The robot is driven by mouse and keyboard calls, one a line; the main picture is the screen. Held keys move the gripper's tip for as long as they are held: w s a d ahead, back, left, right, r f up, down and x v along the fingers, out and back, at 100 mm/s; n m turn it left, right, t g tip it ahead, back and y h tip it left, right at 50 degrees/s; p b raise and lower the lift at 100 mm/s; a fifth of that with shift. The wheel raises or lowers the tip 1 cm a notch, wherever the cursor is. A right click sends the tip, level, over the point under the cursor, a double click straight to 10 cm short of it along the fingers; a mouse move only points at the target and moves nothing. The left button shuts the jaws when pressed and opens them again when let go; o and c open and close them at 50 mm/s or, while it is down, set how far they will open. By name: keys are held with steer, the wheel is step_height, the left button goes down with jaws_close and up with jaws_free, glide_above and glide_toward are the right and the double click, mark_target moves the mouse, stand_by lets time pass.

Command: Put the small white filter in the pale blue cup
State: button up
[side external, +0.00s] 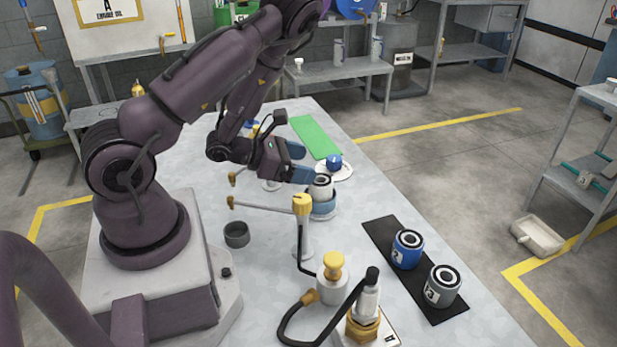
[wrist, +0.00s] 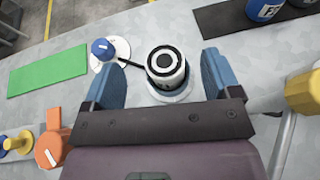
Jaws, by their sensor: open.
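The small white filter (side external: 320,185), with a black ringed top, stands upright in the mouth of the pale blue cup (side external: 323,206), its upper part above the rim. In the wrist view the filter (wrist: 166,68) shows between my fingers, with the pale rim of the cup (wrist: 178,95) below it. My gripper (side external: 302,163) is open, its blue fingers on either side of the filter with gaps visible in the wrist view (wrist: 160,66). How deep the filter sits is hidden.
A blue-knobbed white disc (side external: 334,163) and green mat (side external: 315,137) lie behind the cup. A black mat (side external: 383,232) holds a blue can (side external: 407,249) and a grey can (side external: 442,286). A yellow-topped post (side external: 301,206) and a grey cup (side external: 236,234) stand nearer.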

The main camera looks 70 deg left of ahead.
step_height(320, 180, up, 3)
step_height(320, 180, up, 6)
steer(key=n+g+y, duration=0.1)
steer(key=n+y, duration=0.2)
steer(key=n, duration=0.8)
glide_above(322, 177)
steer(key=d+r+n+g+y, duration=0.1)
steer(key=d+r+n+g, duration=0.15)
steer(key=r+n, duration=0.65)
steer(key=s+d+r+n+g+h, duration=0.2)
steer(key=s+d+r+n+g, duration=0.2)
steer(key=s+d+n, duration=0.9)
step_height(322, 177, up, 2)
steer(key=s+n, duration=0.2)
steer(key=n, duration=0.2)
steer(key=shift+r+n, duration=0.15)
steer(key=shift+n, duration=0.15)
